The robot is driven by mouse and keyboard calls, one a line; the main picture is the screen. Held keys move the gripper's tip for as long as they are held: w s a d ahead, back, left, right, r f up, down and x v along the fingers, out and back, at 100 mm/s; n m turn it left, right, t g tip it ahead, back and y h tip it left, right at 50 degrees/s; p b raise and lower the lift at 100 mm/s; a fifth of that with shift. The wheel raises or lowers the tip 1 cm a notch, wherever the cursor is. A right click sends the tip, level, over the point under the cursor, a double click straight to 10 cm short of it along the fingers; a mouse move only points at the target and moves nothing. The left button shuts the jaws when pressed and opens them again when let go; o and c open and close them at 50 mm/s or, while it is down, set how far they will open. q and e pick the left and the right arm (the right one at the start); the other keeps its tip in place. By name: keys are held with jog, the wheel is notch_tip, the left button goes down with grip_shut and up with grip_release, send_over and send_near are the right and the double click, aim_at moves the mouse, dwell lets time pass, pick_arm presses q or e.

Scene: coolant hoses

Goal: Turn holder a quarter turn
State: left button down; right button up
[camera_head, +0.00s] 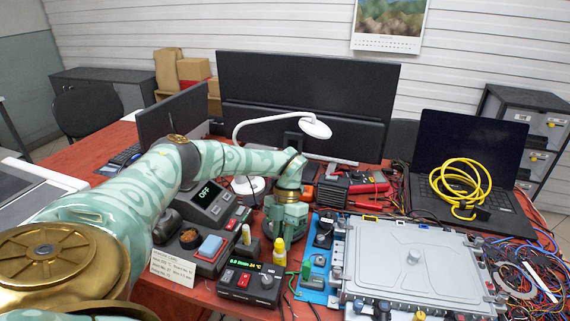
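My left arm reaches in from the left, and its green gripper (284,236) points down over the middle of the bench. Its fingers are small and partly hidden, so I cannot tell whether they are open or shut. A yellow bottle (279,254) stands just in front of it; I cannot tell whether they touch. I cannot tell for sure which thing is the holder. My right gripper is not in view.
A control box (251,284) with a lit display stands in front of the gripper. A white lamp (314,126) arches behind my arm, before the monitors (306,84). A laptop (470,150) with a coiled yellow cable (461,183) and loose wires fill the right. Little bench is free.

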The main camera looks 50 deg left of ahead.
pick_arm(q)
jog(key=c, duration=1.3)
grip_release()
jog(key=shift+w, duration=0.1)
jog(key=shift+c, duration=0.2)
jog(key=p+v, duration=0.2)
jog(key=v, duration=1.4)
jog(key=shift+w, duration=0.1)
